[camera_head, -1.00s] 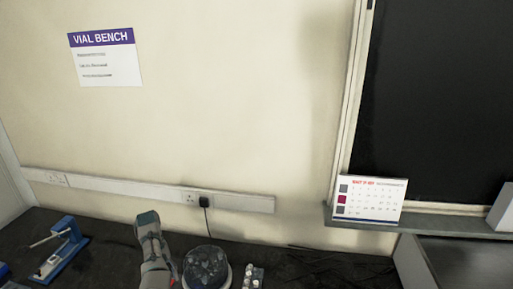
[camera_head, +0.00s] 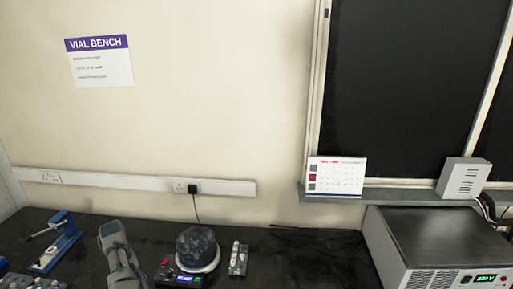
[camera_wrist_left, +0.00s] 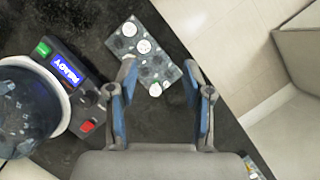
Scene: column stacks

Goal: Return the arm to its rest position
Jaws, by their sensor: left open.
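My left arm rises at the bottom of the head view, left of the dark round-topped machine; its fingertips are not clear there. In the left wrist view my left gripper (camera_wrist_left: 160,72) is open, its two blue-padded fingers apart with nothing between them. Beyond the fingertips a grey vial rack (camera_wrist_left: 150,62) with several white-capped vials lies on the dark bench. It also shows in the head view (camera_head: 238,260), right of the machine. My right gripper is in neither view.
The dark round-topped machine (camera_head: 197,250) has a lit display; the wrist view reads READY. A blue hand press (camera_head: 58,242) stands far left and a grey power unit (camera_head: 440,245) right. Bare bench (camera_head: 305,262) lies between rack and unit. The bench edge shows in the wrist view.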

